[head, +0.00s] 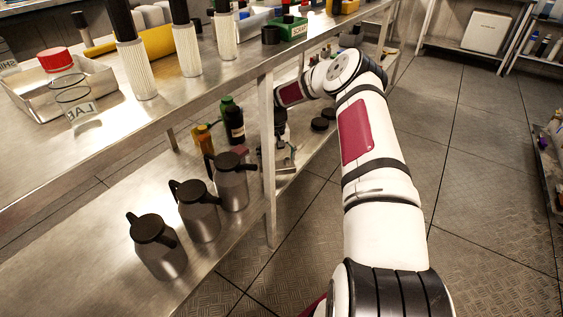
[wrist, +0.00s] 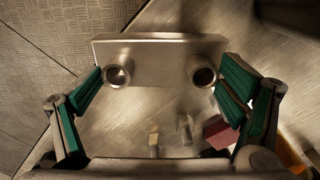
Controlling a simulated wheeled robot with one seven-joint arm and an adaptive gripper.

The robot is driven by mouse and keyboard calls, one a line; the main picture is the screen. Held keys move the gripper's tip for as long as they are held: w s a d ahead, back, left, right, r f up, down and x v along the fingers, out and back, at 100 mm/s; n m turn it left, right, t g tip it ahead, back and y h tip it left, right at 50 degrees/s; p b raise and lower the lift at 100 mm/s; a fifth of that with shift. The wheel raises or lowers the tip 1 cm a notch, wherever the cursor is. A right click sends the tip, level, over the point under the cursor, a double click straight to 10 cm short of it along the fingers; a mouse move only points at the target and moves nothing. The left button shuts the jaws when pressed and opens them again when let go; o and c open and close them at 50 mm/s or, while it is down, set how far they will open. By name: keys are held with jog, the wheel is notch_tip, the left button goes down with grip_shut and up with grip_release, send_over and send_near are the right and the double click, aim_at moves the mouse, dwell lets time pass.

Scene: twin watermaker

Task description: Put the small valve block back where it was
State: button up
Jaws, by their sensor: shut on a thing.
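The small valve block (wrist: 160,52) is a grey metal block with two round ports on its near face. It lies between the green-padded fingers of my gripper (wrist: 160,80) in the wrist view, and they are shut on it. In the head view my gripper (head: 281,140) reaches in over the lower steel shelf, just behind a table leg. The metal below it there is small, and I cannot tell the block's outline. Whether the block touches the shelf is unclear.
Three steel jugs (head: 200,215) with black lids stand on the lower shelf (head: 110,225). A table leg (head: 267,190) is close to my gripper. A dark red block (wrist: 218,132) lies below in the wrist view.

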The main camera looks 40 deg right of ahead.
jog(key=shift+w+a+f, duration=0.15)
jog(key=shift+w+f, duration=0.05)
jog(key=shift+w, duration=0.2)
jog(key=shift+f+b, duration=1)
jog(key=shift+f, duration=0.5)
jog(key=shift+f, duration=0.15)
jog(key=o, duration=1.7)
jog(key=shift+s, duration=0.15)
notch_tip(320, 180, up, 8)
jog(key=p, duration=0.3)
jog(key=shift+f, duration=0.15)
jog(key=shift+s, duration=0.1)
